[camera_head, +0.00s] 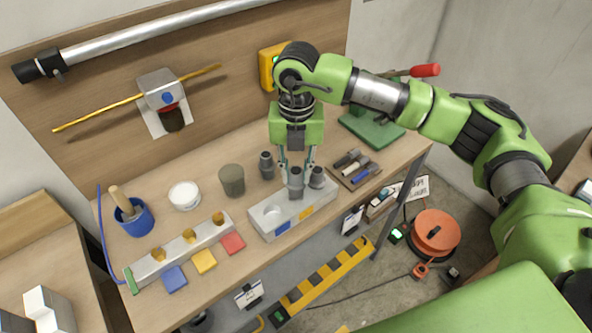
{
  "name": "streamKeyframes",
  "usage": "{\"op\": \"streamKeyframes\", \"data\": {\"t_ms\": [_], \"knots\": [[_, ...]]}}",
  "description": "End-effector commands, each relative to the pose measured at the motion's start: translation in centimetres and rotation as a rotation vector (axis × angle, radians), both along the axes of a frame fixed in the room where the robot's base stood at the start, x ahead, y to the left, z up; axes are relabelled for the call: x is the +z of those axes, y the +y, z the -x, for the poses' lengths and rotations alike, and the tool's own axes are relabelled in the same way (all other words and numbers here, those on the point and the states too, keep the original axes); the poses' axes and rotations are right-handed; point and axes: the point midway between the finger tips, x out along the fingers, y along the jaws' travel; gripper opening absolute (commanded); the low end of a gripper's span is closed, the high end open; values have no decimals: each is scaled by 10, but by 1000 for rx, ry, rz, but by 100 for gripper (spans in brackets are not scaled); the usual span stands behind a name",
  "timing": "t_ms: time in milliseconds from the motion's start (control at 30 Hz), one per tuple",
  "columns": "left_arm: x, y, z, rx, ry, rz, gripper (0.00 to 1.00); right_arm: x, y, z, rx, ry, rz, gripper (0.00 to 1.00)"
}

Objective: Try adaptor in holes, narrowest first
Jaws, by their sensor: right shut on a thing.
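My right gripper (297,168) points down over the bench and is shut on a grey stepped adaptor (296,184). The adaptor is upright over the middle of a light grey block (257,226); I cannot tell whether its lower end is in a hole or just above it. A round hole (272,212) shows empty at the block's left. Blue and yellow labels mark its front. A similar dark grey piece (317,178) is at the block's right end, partly behind the gripper. Another (266,166) stands behind the block. My left gripper is out of view.
A long bar (207,238) with hexagonal holes lies left, beside blue, yellow and red tiles (204,261). A white tub (184,195), a grey cup (232,180) and a blue pot (134,217) stand behind. A tool tray (354,170) sits close right.

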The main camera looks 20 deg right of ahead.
Motion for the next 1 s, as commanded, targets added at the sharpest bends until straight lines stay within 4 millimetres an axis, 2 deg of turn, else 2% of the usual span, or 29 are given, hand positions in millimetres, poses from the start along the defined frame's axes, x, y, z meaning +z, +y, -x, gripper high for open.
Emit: {"op": "streamKeyframes", "data": {"t_ms": [1000], "knots": [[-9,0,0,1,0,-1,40,-5,0,0,0,0,0,2]]}}
